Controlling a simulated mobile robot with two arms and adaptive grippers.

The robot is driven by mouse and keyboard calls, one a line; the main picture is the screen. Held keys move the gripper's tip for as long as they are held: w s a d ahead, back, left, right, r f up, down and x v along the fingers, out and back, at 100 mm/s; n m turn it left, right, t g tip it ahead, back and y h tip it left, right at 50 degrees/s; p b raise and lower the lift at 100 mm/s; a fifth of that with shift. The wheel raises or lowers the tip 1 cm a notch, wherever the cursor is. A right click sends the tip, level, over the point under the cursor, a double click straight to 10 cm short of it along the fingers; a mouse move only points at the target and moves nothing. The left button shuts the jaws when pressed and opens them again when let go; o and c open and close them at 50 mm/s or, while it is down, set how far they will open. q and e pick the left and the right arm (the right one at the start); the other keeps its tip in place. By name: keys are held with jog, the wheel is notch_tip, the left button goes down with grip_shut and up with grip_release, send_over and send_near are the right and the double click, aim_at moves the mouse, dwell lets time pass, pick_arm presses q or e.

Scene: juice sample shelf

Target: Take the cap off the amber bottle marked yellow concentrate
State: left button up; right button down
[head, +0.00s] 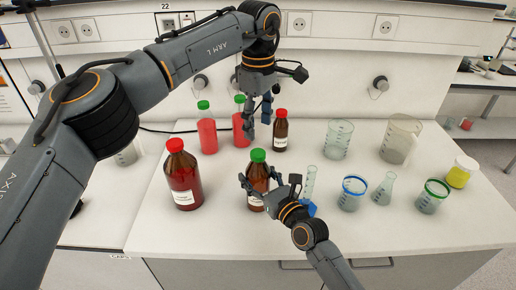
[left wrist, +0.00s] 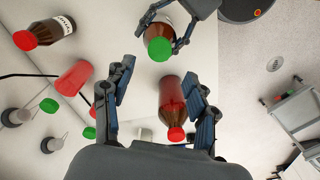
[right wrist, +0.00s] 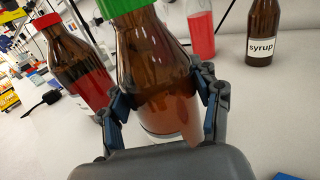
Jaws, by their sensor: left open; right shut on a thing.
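An amber bottle with a green cap (head: 258,156) stands upright on the bench at the front middle. Its white label cannot be read. My right gripper (head: 262,181) is shut around its body from the front; the right wrist view shows the brown glass (right wrist: 155,85) between both fingers, below the green cap (right wrist: 122,8). The cap is on the bottle. My left gripper (head: 257,126) is open and empty, above and behind it. In the left wrist view the green cap (left wrist: 159,48) lies beyond the fingertips, and the right gripper's fingers are beside it.
A large red-capped bottle of red liquid (head: 184,178) stands to the left. A red-capped amber syrup bottle (head: 281,131) and two green-capped red bottles (head: 207,135) stand behind. Several beakers, such as a blue-rimmed one (head: 352,193), and flasks fill the right side. The front edge is mostly clear.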

aim_at(258, 153)
pick_arm(q)
jog(key=m, duration=0.8)
jog(key=shift+m, duration=0.3)
jog(key=m, duration=0.7)
jog(key=shift+f+m, duration=0.3)
jog(key=shift+f, duration=3.7)
